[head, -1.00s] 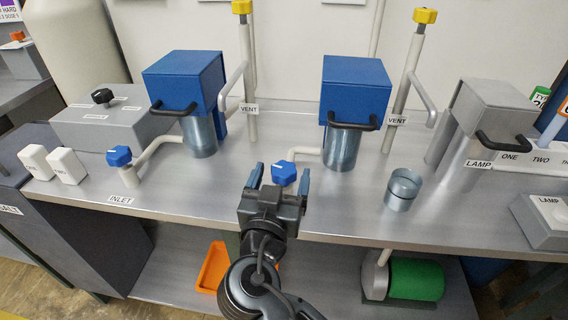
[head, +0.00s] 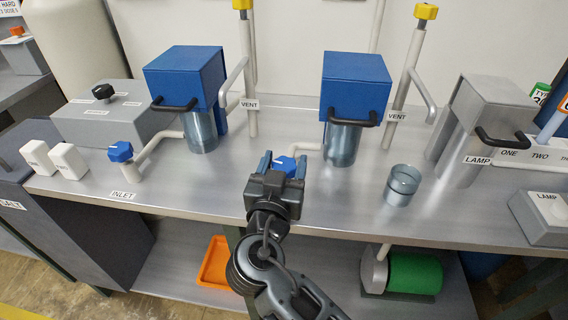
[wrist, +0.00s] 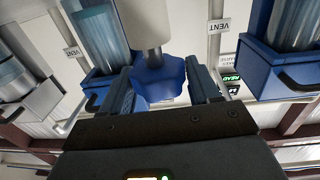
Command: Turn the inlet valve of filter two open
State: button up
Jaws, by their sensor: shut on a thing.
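The blue valve knob of filter two (head: 284,165) sits on a white pipe in front of the right blue filter housing (head: 355,85). My gripper (head: 283,166) is at this knob with one finger on each side, shut on it. In the wrist view, the blue lobed knob (wrist: 158,80) lies between the two fingers of my gripper (wrist: 160,90), with the white pipe above it. A white line marks the top of the knob in the head view. The other blue inlet knob (head: 120,151) stands at the left, behind the INLET label (head: 122,195).
A clear cup (head: 402,184) stands on the bench right of my gripper. Vent pipes with yellow knobs (head: 426,11) rise behind. A grey box with a black knob (head: 104,92) is at the left. The bench top (head: 200,200) between is clear.

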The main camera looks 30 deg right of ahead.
jog(key=shift+c, duration=0.7)
jog(key=shift+d+f+n+t+y+b, duration=0.1)
jog(key=shift+f+n+t+y+b, duration=0.1)
jog(key=shift+n+t+y+b, duration=0.25)
jog(key=shift+r+n+t+y, duration=0.15)
jog(key=shift+n+t+y, duration=0.75)
jog(key=shift+y, duration=0.65)
jog(key=o, duration=1)
jog(key=shift+c, duration=0.2)
